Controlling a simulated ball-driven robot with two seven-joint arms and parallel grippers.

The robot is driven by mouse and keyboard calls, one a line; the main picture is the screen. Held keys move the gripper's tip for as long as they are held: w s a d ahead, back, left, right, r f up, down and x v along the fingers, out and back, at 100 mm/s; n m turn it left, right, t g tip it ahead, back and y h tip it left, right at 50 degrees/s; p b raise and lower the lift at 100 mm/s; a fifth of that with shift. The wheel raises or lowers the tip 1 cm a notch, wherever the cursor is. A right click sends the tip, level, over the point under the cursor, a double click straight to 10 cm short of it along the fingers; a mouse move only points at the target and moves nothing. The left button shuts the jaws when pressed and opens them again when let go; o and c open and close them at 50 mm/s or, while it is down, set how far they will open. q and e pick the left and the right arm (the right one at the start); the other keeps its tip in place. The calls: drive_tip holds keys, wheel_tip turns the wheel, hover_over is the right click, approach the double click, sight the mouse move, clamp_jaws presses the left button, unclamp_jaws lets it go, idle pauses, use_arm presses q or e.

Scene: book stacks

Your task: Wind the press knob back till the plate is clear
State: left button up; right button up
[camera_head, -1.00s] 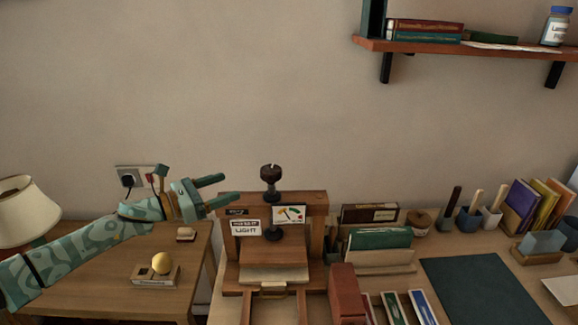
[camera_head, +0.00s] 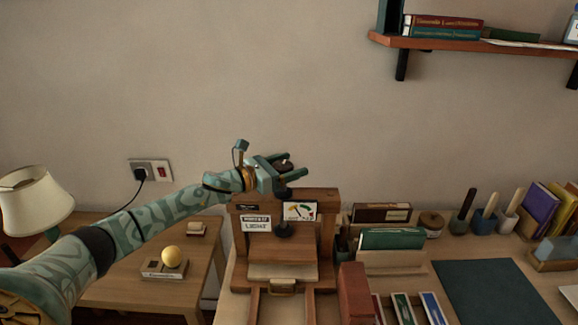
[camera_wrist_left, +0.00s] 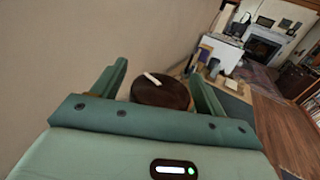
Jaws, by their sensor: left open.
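The wooden book press (camera_head: 326,225) stands on the desk. It bears a small dial card (camera_head: 299,211) and a white sign. Its dark round knob (camera_head: 285,165) tops the screw and is partly hidden by my left gripper (camera_head: 298,164). In the left wrist view the brown knob (camera_wrist_left: 161,94), with a pale mark on top, sits between the two spread fingers of my left gripper (camera_wrist_left: 160,80). I cannot tell whether either finger touches it. Below the crossbeam the screw's dark foot (camera_head: 283,230) shows above the press's wooden boards (camera_head: 283,270). My right gripper is out of view.
A side table (camera_head: 205,262) holds a yellow ball on a block (camera_head: 171,257). A lamp (camera_head: 32,203) stands at far left. Book racks (camera_head: 390,262) and a dark mat (camera_head: 500,292) lie right of the press. A wall shelf (camera_head: 480,43) is upper right.

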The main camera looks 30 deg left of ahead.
use_arm(q)
drive_tip(key=c, duration=1)
drive_tip(key=shift+o, duration=0.2)
